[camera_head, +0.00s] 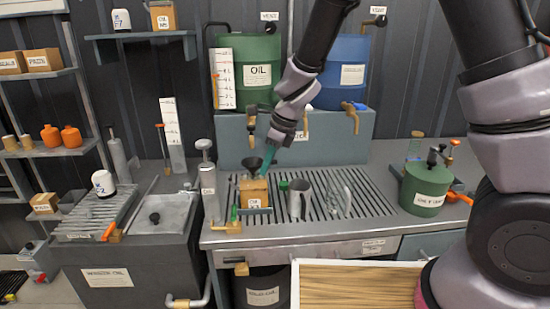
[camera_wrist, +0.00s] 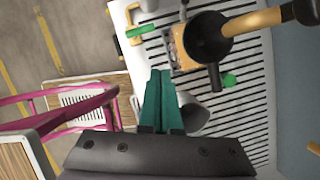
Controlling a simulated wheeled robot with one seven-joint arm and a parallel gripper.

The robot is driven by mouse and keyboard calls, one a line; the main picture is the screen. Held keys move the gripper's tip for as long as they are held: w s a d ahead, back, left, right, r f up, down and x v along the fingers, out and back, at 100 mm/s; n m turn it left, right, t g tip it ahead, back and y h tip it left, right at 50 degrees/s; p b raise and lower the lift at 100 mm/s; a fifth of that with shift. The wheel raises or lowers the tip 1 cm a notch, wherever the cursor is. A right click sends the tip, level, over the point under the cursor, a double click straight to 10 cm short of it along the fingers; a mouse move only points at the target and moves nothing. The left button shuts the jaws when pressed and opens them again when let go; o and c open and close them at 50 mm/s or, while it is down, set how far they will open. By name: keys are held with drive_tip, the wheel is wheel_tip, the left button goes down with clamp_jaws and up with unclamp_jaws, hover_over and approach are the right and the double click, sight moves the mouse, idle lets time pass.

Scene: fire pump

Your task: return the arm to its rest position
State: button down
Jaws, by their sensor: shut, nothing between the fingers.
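My arm reaches down from the top of the head view, and my gripper (camera_head: 269,160) is above the slatted bench, near a black funnel (camera_head: 251,165). In the wrist view its teal fingers (camera_wrist: 164,100) lie together, shut and empty. The funnel also shows in the wrist view (camera_wrist: 208,38), just beyond the fingertips, by a tan box labelled as oil (camera_head: 254,190). The gripper looks apart from both. A metal jug (camera_head: 299,199) stands right of the box, and it is partly hidden behind the fingers in the wrist view.
A green oil drum (camera_head: 245,70) and a blue drum (camera_head: 345,72) stand behind, with taps over the bench. A grey pump (camera_head: 208,185) stands left of the box. A green can (camera_head: 426,188) is at right. A wood-topped surface (camera_head: 355,285) is in front.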

drive_tip(key=w+d+r+m+t+y, duration=0.1)
drive_tip(key=w+d+r+m+t, duration=0.2)
drive_tip(key=w+r+m, duration=0.3)
drive_tip(key=w+d+r+m+t+y, duration=0.1)
drive_tip(key=w+d+r+m+t, duration=0.25)
drive_tip(key=r+m, duration=0.3)
drive_tip(key=w+d+r+m+t+h, duration=0.1)
drive_tip(key=d+r+m+h, duration=0.1)
drive_tip(key=d+r+m, duration=0.5)
drive_tip(key=w+d+r+m+t+h, duration=0.15)
drive_tip(key=d+r+m, duration=0.25)
drive_tip(key=d+m, duration=0.45)
drive_tip(key=s+d+r+m+g+h, duration=0.1)
drive_tip(key=s+d+r+m+h, duration=0.2)
drive_tip(key=s+d+m, duration=1.05)
drive_tip(key=s+a+m+g+y, duration=0.1)
drive_tip(key=s+a+m+y, duration=0.1)
drive_tip(key=s+m, duration=0.8)
drive_tip(key=a+m, duration=0.1)
drive_tip(key=m, duration=0.3)
drive_tip(key=shift+s+a+r+g+y, duration=0.15)
drive_tip(key=shift+s+r+g+y, duration=0.05)
drive_tip(key=shift+g+y, duration=0.2)
